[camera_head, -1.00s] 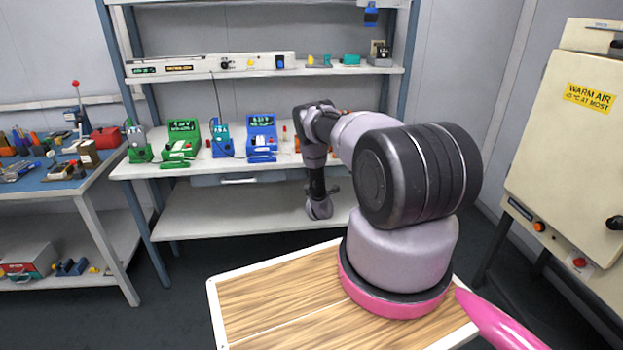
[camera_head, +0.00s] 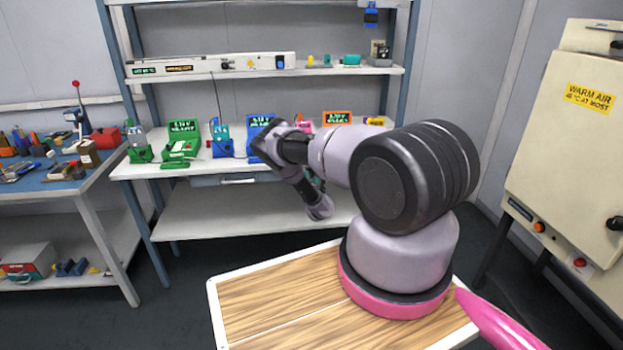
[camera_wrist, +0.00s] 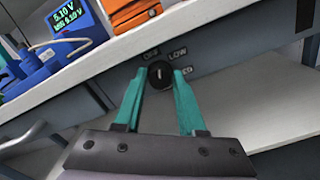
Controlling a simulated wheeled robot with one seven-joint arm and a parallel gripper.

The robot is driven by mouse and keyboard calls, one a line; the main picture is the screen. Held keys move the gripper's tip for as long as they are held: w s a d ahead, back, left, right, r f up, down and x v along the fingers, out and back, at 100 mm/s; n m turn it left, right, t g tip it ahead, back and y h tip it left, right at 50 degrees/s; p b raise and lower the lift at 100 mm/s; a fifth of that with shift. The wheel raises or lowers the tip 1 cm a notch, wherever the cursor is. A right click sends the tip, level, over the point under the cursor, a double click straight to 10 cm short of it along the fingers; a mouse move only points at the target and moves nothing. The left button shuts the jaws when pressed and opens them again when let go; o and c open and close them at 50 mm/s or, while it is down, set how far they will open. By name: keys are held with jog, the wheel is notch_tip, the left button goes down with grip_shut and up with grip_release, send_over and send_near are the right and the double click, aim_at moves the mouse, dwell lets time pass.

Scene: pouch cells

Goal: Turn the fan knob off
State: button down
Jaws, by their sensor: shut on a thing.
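The fan knob (camera_wrist: 160,75) is a round black dial on the dark grey panel under the bench's front edge, in the wrist view. In the head view my own arm hides the knob and most of the gripper.
The white bench top (camera_wrist: 100,66) runs just above the knob, with a blue display unit (camera_wrist: 70,25) and an orange unit (camera_wrist: 130,12) on it. A drawer handle (camera_wrist: 22,138) lies at lower left. A lower shelf (camera_wrist: 255,130) is bare below the panel.

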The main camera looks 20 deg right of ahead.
jog(key=shift+n, duration=2.1)
jog(key=shift+s, duration=0.1)
jog(key=c, duration=0.5)
grip_release()
jog(key=v, duration=1)
jog(key=shift+s+a, duration=0.15)
jog(key=shift+s, duration=0.2)
